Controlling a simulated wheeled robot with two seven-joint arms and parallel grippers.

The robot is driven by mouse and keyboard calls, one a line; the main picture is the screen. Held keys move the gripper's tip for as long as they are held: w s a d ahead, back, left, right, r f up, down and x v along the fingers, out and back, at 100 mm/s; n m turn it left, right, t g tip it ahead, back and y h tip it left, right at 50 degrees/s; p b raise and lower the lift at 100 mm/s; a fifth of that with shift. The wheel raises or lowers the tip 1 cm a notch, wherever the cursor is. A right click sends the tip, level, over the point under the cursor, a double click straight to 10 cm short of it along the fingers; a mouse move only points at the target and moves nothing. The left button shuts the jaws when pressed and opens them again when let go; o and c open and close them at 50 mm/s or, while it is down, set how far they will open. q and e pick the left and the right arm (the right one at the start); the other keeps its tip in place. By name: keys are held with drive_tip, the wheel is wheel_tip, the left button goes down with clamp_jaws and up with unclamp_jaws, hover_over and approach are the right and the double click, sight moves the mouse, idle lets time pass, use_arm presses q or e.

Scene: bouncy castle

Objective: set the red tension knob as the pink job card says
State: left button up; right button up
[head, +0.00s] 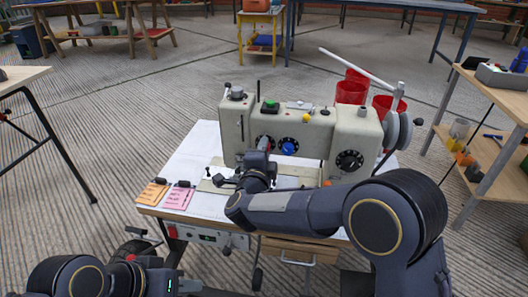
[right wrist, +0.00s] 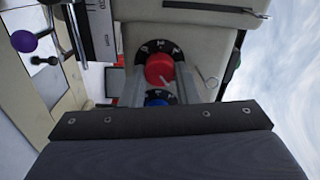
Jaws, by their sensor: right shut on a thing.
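The cream sewing machine (head: 300,131) stands on a white-topped table. Its red tension knob (right wrist: 159,68) shows in the right wrist view with a black marked dial ring behind it; the marks are too small to read surely. My right gripper (head: 258,157) reaches the machine's front, and its two fingers stand on either side of the red knob, shut on it. In the head view the gripper partly hides this knob. The pink job card (head: 179,196) lies at the table's front left; its writing is too small to read. My left gripper is out of view.
A blue knob (head: 288,148) sits right beside the red one, with a larger black dial (head: 350,160) further right. An orange card (head: 153,192) lies left of the pink one. Red bins (head: 351,92) stand behind the machine. A shelf table (head: 497,96) stands at right.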

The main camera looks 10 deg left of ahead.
drive_tip(key=shift+f+m, duration=0.15)
drive_tip(key=shift+m, duration=3.45)
drive_tip(key=o, duration=1)
drive_tip(key=s+p, duration=0.2)
drive_tip(key=s, duration=0.6)
